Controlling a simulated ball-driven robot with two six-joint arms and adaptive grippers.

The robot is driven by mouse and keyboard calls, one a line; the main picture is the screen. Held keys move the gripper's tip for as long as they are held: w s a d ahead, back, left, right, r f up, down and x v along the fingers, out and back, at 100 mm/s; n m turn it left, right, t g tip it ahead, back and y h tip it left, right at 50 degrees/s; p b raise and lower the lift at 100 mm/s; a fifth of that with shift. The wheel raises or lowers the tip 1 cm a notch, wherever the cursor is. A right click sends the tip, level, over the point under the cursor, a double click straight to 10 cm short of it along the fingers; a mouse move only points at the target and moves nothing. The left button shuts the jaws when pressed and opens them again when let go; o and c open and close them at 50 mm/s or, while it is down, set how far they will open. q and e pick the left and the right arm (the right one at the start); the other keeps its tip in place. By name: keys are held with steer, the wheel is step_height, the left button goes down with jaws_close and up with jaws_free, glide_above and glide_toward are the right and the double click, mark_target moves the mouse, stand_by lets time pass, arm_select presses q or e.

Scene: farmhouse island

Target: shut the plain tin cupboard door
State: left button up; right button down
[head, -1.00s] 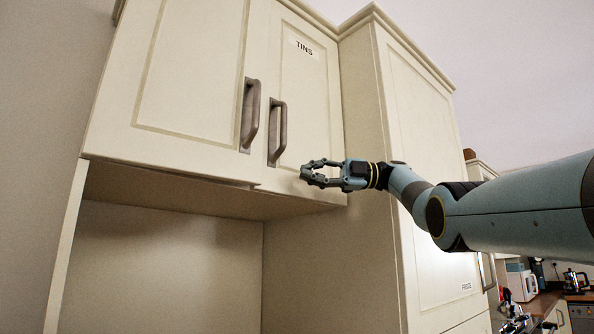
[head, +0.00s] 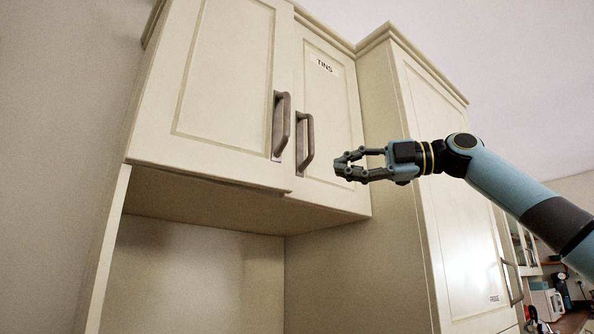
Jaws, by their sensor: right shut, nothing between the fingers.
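The plain door (head: 225,85) is the left one of a cream wall cupboard pair, with no label and a dark upright handle (head: 281,124) near its right edge. It stands slightly proud of the cupboard, with a thin dark gap along its lower edge. The right door (head: 330,105) carries a TINS label (head: 324,65) and its own handle (head: 305,142); it looks flush. My right gripper (head: 343,165) is shut and empty, in front of the TINS door's lower right, to the right of both handles. My left gripper is out of view.
An open recess (head: 200,270) lies below the cupboard. A tall cream cabinet (head: 445,160) labelled FRIDGE stands on the right, behind my right arm. The space in front of the plain door is clear.

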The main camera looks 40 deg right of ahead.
mark_target(275, 176)
steer(key=shift+w+d+p+x, duration=0.3)
steer(key=shift+p+x, duration=0.85)
steer(key=shift+x, duration=0.6)
steer(key=shift+w+d+p+x, duration=0.3)
steer(key=shift+p+x, duration=0.9)
steer(key=shift+x, duration=0.55)
steer(key=shift+w+d+p+x, duration=0.3)
steer(key=shift+p+x, duration=0.85)
steer(key=shift+x, duration=0.6)
steer(key=shift+d+r, duration=0.1)
